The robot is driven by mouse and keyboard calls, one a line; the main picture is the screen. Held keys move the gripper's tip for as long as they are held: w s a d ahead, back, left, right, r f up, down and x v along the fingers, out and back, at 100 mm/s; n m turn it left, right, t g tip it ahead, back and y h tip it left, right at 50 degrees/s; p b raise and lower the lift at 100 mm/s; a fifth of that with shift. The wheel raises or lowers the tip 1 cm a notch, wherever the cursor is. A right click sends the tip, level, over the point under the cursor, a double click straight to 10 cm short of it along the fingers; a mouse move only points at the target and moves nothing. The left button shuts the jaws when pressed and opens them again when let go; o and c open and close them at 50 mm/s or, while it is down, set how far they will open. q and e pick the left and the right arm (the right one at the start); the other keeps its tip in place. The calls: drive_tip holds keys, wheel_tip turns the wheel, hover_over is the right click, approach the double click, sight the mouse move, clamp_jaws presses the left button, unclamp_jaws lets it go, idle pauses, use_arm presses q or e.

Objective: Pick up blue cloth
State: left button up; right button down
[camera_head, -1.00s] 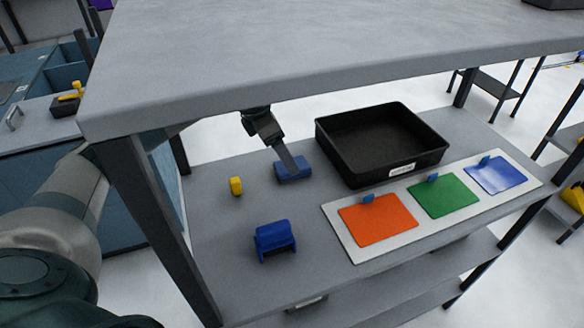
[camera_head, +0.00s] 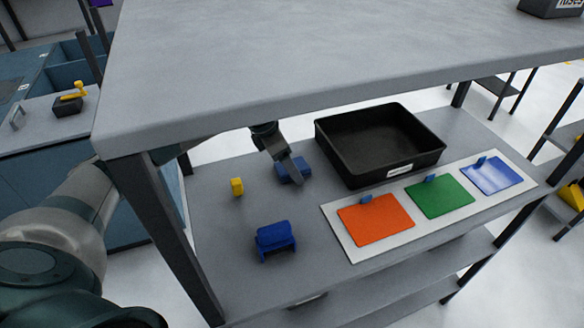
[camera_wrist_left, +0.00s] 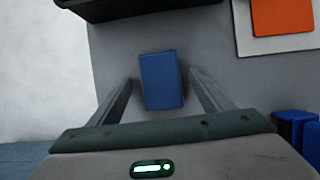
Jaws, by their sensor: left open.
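The blue cloth (camera_head: 288,170), a small folded blue block-like piece, lies on the grey lower shelf behind the yellow object. In the left wrist view the blue cloth (camera_wrist_left: 161,80) lies between the two open fingers of my left gripper (camera_wrist_left: 160,92), with a gap on each side. In the head view my left gripper (camera_head: 287,170) points down at the cloth and partly covers it. Whether the fingers are level with the cloth or still above it is hard to tell. My right gripper is not in view.
A black tray (camera_head: 436,152) stands right of the cloth. A white board (camera_head: 352,246) with orange, green and blue sheets lies at the front right. A blue holder (camera_head: 274,240) and a yellow object (camera_head: 237,187) stand nearby. The upper shelf (camera_head: 330,55) overhangs the workspace.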

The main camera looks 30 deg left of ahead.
sight(297, 164)
use_arm(q)
drive_tip(key=c, duration=1.1)
drive_tip(key=shift+r, duration=0.15)
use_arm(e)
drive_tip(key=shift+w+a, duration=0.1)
